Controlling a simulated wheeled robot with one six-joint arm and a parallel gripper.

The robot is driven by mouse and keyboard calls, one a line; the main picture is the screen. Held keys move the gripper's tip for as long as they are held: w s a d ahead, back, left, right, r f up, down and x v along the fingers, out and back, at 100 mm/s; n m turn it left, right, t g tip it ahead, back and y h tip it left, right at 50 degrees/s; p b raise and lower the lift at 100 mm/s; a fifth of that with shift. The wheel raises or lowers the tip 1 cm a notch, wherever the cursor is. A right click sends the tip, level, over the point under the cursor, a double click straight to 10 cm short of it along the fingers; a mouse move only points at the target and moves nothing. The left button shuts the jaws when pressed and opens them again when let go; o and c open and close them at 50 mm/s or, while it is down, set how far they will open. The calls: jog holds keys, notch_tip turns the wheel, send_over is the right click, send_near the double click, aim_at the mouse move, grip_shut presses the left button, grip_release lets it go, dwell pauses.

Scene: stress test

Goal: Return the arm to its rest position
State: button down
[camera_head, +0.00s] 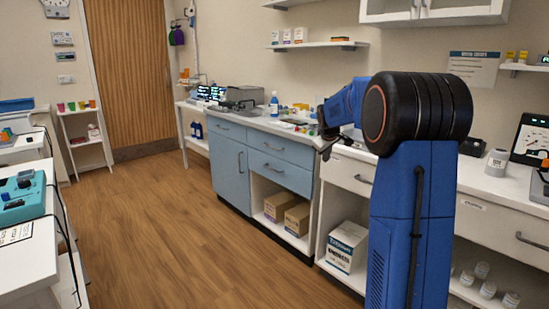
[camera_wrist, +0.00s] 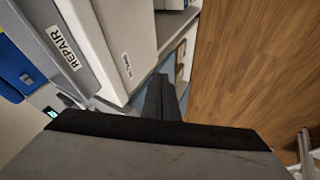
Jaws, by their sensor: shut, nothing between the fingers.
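My blue arm with its thick black joint stands in the right half of the head view. Its upper part hides some of the counter behind it. My gripper (camera_head: 326,152) shows small and dark at the arm's far end, in front of the counter edge. In the wrist view its black fingers (camera_wrist: 163,80) are together, with nothing between them. They point past the white drawer fronts (camera_wrist: 105,45), with the wood floor (camera_wrist: 235,70) to the right. I cannot tell the exact gap between the fingers and the drawers.
The counter (camera_head: 262,125) with blue cabinets (camera_head: 228,165) runs along the back wall and carries bottles and small items. A box (camera_head: 345,246) sits on the open lower shelf. A white table (camera_head: 22,235) stands at left. The floor (camera_head: 150,230) between is clear.

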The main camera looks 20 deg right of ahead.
jog(key=s+a+r+m+y, duration=0.1)
jog(key=s+a+r+y, duration=0.15)
jog(key=s+a, duration=1.8)
jog(key=s+a+f, duration=0.3)
jog(key=s, duration=0.7)
jog(key=s+a+f+m+g+y, duration=0.1)
jog(key=s+a+f, duration=0.3)
jog(key=s, duration=0.5)
jog(key=s+a+f, duration=0.3)
jog(key=s+f, duration=0.1)
jog(key=s, duration=0.6)
jog(key=shift+s+a+f+m+g, duration=0.2)
jog(key=shift+s+m+g, duration=0.1)
jog(key=shift+s+m, duration=0.1)
jog(key=shift+d, duration=0.1)
